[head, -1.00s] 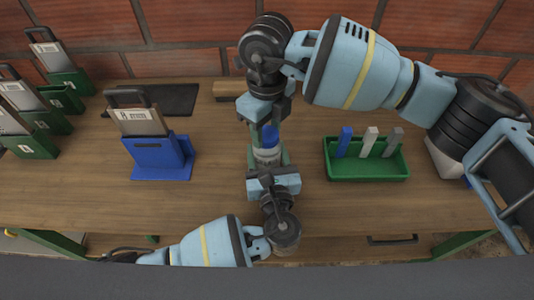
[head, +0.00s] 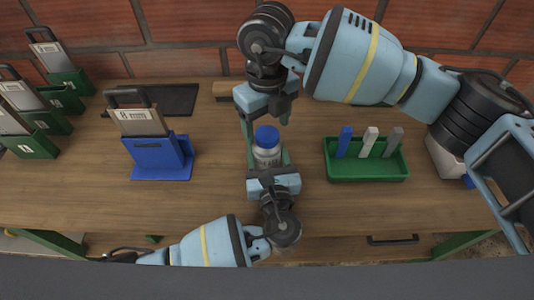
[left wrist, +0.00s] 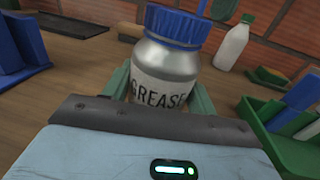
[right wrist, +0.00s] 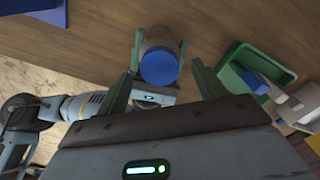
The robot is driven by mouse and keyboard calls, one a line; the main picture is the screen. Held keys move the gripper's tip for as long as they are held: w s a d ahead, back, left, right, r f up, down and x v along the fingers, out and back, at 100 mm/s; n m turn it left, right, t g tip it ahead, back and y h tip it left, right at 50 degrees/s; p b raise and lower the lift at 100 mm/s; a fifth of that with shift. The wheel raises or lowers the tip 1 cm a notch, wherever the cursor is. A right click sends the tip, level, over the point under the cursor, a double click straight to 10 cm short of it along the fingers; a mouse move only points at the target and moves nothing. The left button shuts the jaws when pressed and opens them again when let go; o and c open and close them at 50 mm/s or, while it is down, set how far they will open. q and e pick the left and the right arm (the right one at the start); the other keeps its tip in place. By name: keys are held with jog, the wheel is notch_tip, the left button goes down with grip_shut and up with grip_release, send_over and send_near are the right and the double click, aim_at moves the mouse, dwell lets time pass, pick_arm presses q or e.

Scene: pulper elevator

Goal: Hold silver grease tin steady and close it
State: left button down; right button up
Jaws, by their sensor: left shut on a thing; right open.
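The silver grease tin (head: 267,156) stands upright on the wooden table, with its blue lid (head: 266,135) on top. In the left wrist view the tin (left wrist: 165,75) shows its GREASE label, and the blue lid (left wrist: 178,25) sits on it. My left gripper (head: 268,168) is shut around the tin's body from the near side. My right gripper (head: 266,118) is open and empty, just beyond and above the lid. In the right wrist view the lid (right wrist: 159,67) shows between and beyond my open fingers, apart from them.
A green tray (head: 368,172) with blue, white and grey pieces stands right of the tin. A blue holder (head: 160,158) with a numbered card stands left, and green holders (head: 35,144) stand farther left. A white bottle (left wrist: 232,45) stands behind. Table between tin and blue holder is clear.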

aim_at(269, 165)
notch_tip(269, 165, up, 10)
jog(key=shift+r, duration=0.25)
pick_arm(q)
jog(key=shift+c, duration=1.9)
grip_release()
jog(key=shift+s, duration=0.1)
jog(key=s, duration=0.5)
jog(key=s+d, duration=0.1)
jog(key=s, duration=0.1)
jog(key=shift+s+d, duration=0.1)
jog(key=shift+s, duration=0.15)
pick_arm(e)
jog(key=shift+r, duration=0.2)
jog(key=shift+s, duration=0.1)
